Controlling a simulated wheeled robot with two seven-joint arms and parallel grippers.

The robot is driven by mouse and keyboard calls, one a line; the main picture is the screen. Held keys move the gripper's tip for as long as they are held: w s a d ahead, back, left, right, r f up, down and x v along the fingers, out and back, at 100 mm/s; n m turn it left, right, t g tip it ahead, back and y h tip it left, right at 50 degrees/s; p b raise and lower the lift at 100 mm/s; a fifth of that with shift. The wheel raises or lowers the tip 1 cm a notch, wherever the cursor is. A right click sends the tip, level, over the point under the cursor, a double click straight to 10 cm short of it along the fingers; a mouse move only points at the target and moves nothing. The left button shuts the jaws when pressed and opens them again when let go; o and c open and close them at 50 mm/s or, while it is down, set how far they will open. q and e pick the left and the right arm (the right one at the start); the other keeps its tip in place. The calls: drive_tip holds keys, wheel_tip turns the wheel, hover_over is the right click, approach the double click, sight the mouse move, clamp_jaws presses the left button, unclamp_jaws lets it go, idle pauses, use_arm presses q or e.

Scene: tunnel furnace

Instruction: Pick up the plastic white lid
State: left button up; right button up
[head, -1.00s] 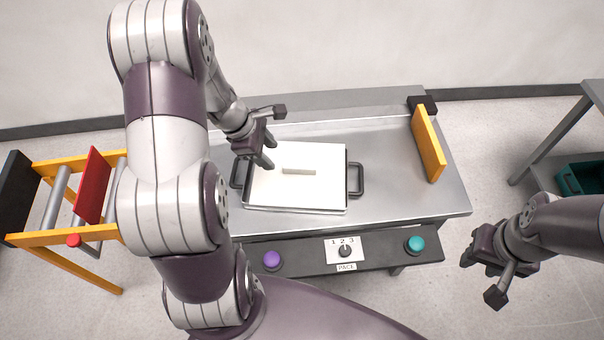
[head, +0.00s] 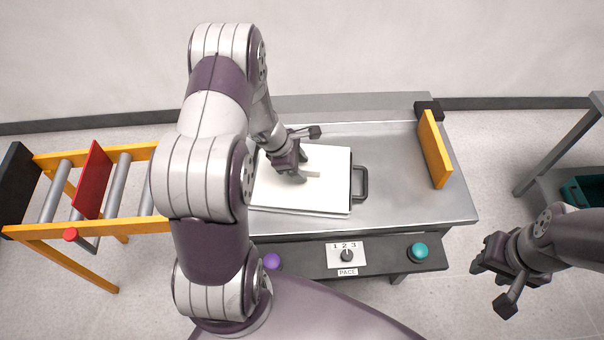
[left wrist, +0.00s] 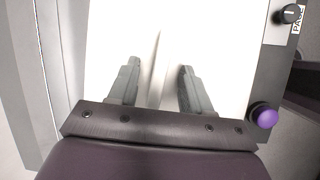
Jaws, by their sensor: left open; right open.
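The white lid (head: 325,194) lies flat on a tray with dark side handles, on the metal table. Its raised white handle bar (head: 313,171) is partly covered by my left gripper in the head view. My left gripper (head: 301,178) is open over the lid, at the handle's left end. In the left wrist view the two fingers (left wrist: 157,85) stand apart with the pale handle ridge (left wrist: 156,58) between them; I cannot tell whether they touch it. My right gripper (head: 482,264) is open and empty, off to the right of the table.
The tray's right handle (head: 361,183) sticks out beside the lid. A yellow barrier (head: 435,149) stands at the table's right end. A front panel carries a purple button (head: 272,261), a dial (head: 346,255) and a teal button (head: 418,252). A roller conveyor with a red plate (head: 92,180) is left.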

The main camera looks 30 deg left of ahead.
use_arm(q)
drive_tip(key=shift+d+f, duration=0.15)
drive_tip(key=shift+f, duration=0.05)
idle(0.5)
clamp_jaws()
